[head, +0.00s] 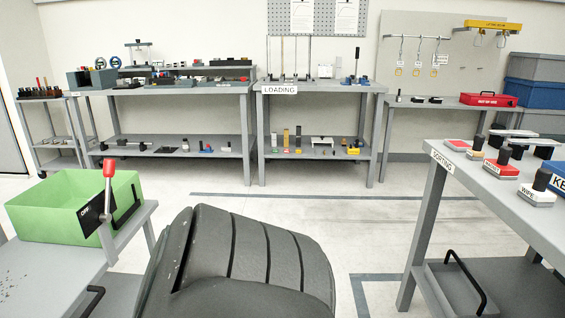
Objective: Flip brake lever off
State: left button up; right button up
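The brake lever (107,196) stands at the left, on the near right corner of a grey cart (40,275). It has a red knob on a light grey shaft and points nearly straight up. A black plate (92,213) with small white lettering, which seems to read OFF, sits just left of the shaft. Neither of my grippers is in view, so nothing shows touching the lever.
A green open bin (48,228) stands on the cart right behind the lever. A large dark ribbed shape fills the bottom middle. A sorting table (430,165) stands at the right, a loading bench (270,92) at the back. The floor between is clear.

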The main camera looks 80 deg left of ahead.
aim_at(108, 167)
jog(key=u, duration=3.55)
